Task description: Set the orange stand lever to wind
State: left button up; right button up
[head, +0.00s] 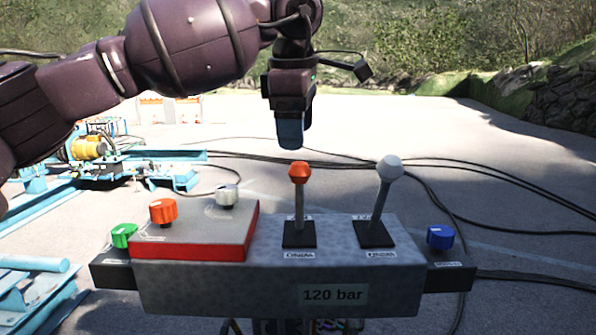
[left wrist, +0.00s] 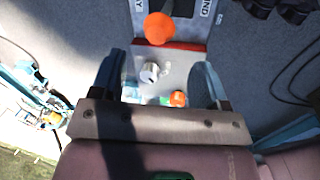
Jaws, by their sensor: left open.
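The orange stand lever (head: 299,205) rises from a black slotted plate on the grey console (head: 250,285), its orange knob on top and its shaft close to upright. In the left wrist view the orange knob (left wrist: 158,28) lies beyond and between the fingers. Labels there beside its plate end in "Y" and read "IND". My left gripper (head: 291,130) points down just above the orange knob, apart from it. In the left wrist view my left gripper (left wrist: 165,82) is open with nothing between its fingertips. My right gripper is in neither view.
A white-knobbed lever (head: 385,195) stands right of the orange one. A red-edged box (head: 195,240) with an orange knob (head: 163,211) and a grey knob (head: 227,196) is at left. Green (head: 123,235) and blue (head: 440,237) knobs flank the console. Cables (head: 480,180) cross the ground behind.

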aim_at(297, 162)
pick_arm(q)
jog(key=f, duration=0.3)
jog(key=w+f, duration=0.1)
jog(key=f, duration=0.3)
jog(key=shift+w+d, duration=0.1)
jog(key=shift+w, duration=0.1)
jog(key=shift+w+f, duration=0.2)
jog(key=shift+f, duration=0.45)
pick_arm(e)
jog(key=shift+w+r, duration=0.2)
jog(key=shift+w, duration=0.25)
